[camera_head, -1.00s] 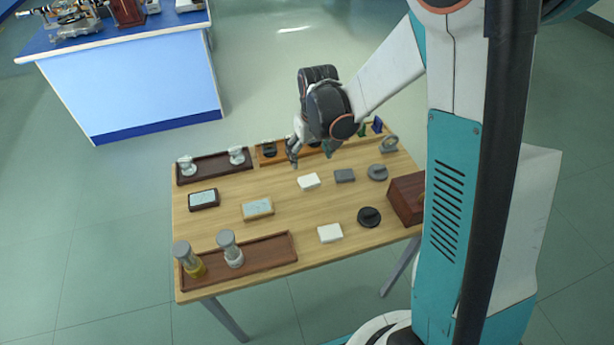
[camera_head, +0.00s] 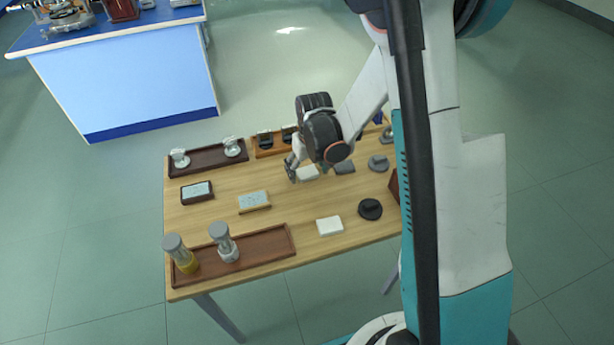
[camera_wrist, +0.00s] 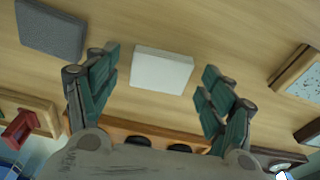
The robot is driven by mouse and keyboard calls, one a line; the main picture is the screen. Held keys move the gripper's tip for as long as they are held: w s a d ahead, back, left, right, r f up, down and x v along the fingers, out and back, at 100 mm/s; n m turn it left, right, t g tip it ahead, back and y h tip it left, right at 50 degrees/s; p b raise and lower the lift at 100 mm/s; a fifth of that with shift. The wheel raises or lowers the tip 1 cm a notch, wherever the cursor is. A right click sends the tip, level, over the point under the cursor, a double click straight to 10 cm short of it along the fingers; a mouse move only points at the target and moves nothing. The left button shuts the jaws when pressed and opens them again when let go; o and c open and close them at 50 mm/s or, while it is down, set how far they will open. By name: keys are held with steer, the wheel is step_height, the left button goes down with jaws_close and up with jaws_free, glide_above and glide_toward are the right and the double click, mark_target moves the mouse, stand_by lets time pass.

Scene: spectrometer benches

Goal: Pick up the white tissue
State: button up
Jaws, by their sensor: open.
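Two white flat blocks lie on the wooden table; I cannot tell from their looks which is the tissue. The farther white block (camera_head: 308,174) is partly hidden by my gripper (camera_head: 306,167) in the head view. In the wrist view this white block (camera_wrist: 162,70) lies flat between the spread green fingers of my gripper (camera_wrist: 161,64), with a gap on both sides. My gripper is open, empty and pointing down close above it. The nearer white block (camera_head: 330,225) lies apart, toward the front of the table.
A grey block (camera_head: 344,167) lies just right of the farther white block; it also shows in the wrist view (camera_wrist: 51,29). An orange-brown tray (camera_wrist: 120,128) with dark items is behind. A framed plate (camera_head: 254,201) and a black disc (camera_head: 370,209) stand nearby.

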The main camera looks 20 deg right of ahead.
mark_target(308, 173)
steer(key=shift+r, duration=0.1)
steer(key=c, duration=0.9)
steer(key=shift+o, duration=0.2)
step_height(308, 173, up, 20)
steer(key=p, duration=0.7)
